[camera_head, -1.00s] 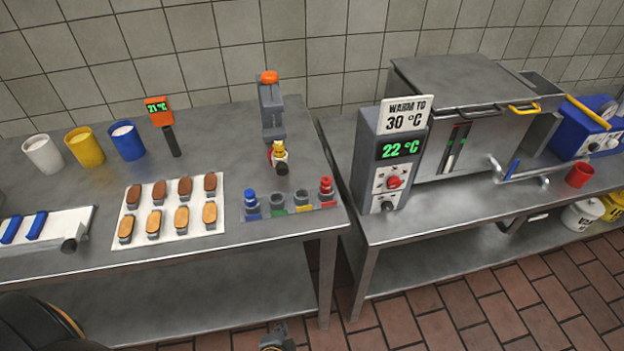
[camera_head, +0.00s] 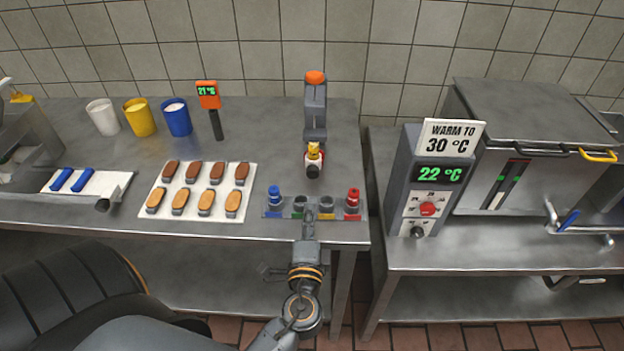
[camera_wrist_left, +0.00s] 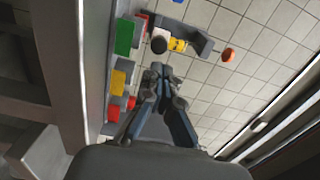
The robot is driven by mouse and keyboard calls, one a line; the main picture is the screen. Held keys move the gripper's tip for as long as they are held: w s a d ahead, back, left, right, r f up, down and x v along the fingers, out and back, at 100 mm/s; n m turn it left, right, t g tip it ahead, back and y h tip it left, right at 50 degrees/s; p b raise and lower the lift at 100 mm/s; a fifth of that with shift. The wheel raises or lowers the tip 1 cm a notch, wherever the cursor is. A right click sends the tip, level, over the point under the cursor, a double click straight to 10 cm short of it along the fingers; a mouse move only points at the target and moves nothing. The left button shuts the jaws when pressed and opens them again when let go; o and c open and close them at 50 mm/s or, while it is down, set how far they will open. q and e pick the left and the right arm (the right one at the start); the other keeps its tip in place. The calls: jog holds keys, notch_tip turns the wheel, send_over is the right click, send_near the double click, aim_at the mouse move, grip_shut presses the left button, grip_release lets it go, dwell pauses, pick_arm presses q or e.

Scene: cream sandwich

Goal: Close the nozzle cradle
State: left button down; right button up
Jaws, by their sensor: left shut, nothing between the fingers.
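The nozzle cradle appears to be the grey upright stand (camera_head: 316,115) with an orange knob on top, at the back right of the left table. A piece with a yellow and white body and a dark round end (camera_head: 313,160) sits at its front. I cannot tell whether the cradle is open. In the left wrist view the stand (camera_wrist_left: 200,40) lies beyond the fingers, beside the yellow part (camera_wrist_left: 177,45). My left gripper (camera_head: 310,207) is shut and empty, in front of the stand and over the nozzle rack. Its fingers (camera_wrist_left: 160,75) touch nothing that I can see. My right gripper is not in view.
The nozzle rack (camera_head: 338,214) along the front edge holds a blue (camera_head: 274,196) and a red nozzle (camera_head: 352,198), with grey ones between. A white tray of sandwich pieces (camera_head: 250,182) lies left. The warming unit (camera_head: 410,180) stands right, across a gap between tables.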

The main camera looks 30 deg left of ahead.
aim_at(312, 176)
pick_arm(q)
jog(key=p+x, duration=0.2)
jog(key=x, duration=0.7)
jog(key=shift+w+p, duration=0.1)
jog(key=shift+p, duration=0.3)
jog(key=shift+w+f, duration=0.1)
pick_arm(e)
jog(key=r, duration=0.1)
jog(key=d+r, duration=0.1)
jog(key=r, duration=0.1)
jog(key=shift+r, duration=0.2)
pick_arm(q)
jog(key=b+x, duration=0.1)
jog(key=x, duration=0.2)
jog(key=shift+w+a, duration=0.1)
jog(key=shift+w, duration=0.15)
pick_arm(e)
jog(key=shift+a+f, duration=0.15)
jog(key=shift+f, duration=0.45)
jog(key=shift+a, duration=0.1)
pick_arm(q)
jog(key=shift+s, duration=0.1)
